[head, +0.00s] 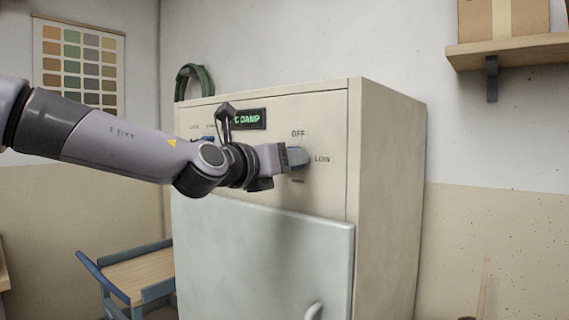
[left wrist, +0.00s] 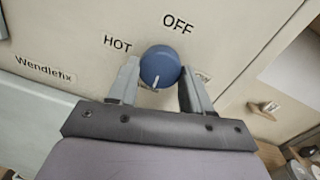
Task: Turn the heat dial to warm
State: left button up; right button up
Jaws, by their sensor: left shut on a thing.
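The heat dial (head: 301,157) is a round blue knob on the front panel of a cream cabinet. In the left wrist view the dial (left wrist: 160,63) has a white pointer mark on its lower edge, facing away from OFF. OFF stands above it, HOT to its left, and a label at its right is partly hidden by a finger. The label below the dial is hidden by my gripper in that view, and is too small to read in the head view. My left gripper (head: 288,158) is shut on the dial, one finger on each side. My right gripper is out of view.
The cabinet (head: 390,170) has a pale door (head: 265,250) with a handle below the panel. A green display (head: 248,119) and another control sit left of the dial. A blue-railed wooden cart (head: 130,275) stands at lower left. A shelf (head: 510,50) hangs at upper right.

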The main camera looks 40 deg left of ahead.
pick_arm(q)
jog(key=shift+m, duration=0.3)
jog(key=o, duration=1)
jog(key=shift+o, duration=0.2)
jog(key=shift+s, duration=0.1)
jog(key=s+b, duration=0.1)
jog(key=s, duration=0.6)
jog(key=shift+a, duration=0.1)
